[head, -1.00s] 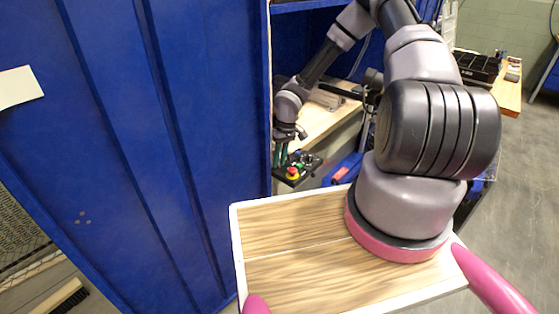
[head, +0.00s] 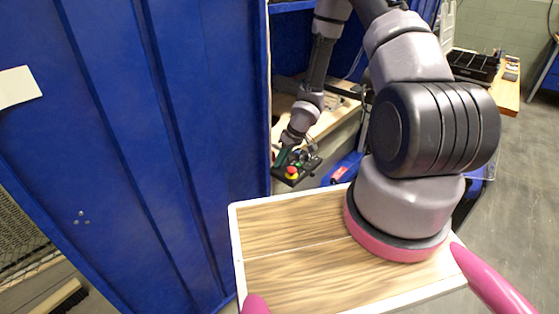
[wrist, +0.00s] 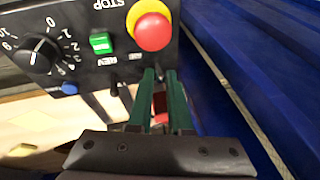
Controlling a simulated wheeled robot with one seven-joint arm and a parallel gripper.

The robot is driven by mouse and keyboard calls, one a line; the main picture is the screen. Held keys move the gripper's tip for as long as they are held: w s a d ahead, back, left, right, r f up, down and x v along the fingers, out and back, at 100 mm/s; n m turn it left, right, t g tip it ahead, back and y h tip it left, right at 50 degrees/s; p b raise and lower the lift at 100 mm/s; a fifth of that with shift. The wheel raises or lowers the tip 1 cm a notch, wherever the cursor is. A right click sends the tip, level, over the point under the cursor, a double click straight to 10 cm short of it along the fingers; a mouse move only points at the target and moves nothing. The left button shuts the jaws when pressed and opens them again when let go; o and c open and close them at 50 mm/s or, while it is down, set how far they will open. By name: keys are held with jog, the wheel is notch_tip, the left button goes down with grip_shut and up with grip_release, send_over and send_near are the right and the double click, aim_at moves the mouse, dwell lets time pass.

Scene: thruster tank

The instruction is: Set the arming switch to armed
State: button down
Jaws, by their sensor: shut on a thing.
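The black control panel (wrist: 85,45) fills the upper left of the wrist view and shows small in the head view (head: 310,169). My gripper (wrist: 160,76) has green fingers close together at the panel's edge, just below the red stop button. They are shut on a small dark lever (wrist: 160,72), probably the arming switch. Its label and set position are hidden or too small to read. A red patch (wrist: 160,103) shows between the fingers. In the head view my gripper (head: 284,156) is at the panel's left side, its tips hard to make out.
The red stop button (wrist: 152,31) on its yellow collar is right above the fingertips. A green rocker (wrist: 101,43), a numbered dial (wrist: 36,55) and a blue button (wrist: 69,88) are further left. A blue wall (wrist: 250,60) runs close on the right.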

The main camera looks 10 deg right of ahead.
jog(key=shift+s+d+f+t+y, duration=0.1)
jog(key=shift+s+d+t+y, duration=0.15)
jog(key=shift+t+y, duration=0.3)
jog(key=shift+s+d+f+t+y, duration=0.1)
jog(key=shift+s+d+t+y, duration=0.15)
jog(key=shift+t+y, duration=0.3)
jog(key=shift+s+f+t+y, duration=0.15)
jog(key=shift+t+y, duration=0.25)
jog(key=shift+t, duration=0.3)
jog(key=shift+n, duration=0.3)
jog(key=c, duration=0.9)
grip_release()
jog(key=shift+o, duration=0.2)
jog(key=v, duration=1.1)
jog(key=shift+f, duration=0.1)
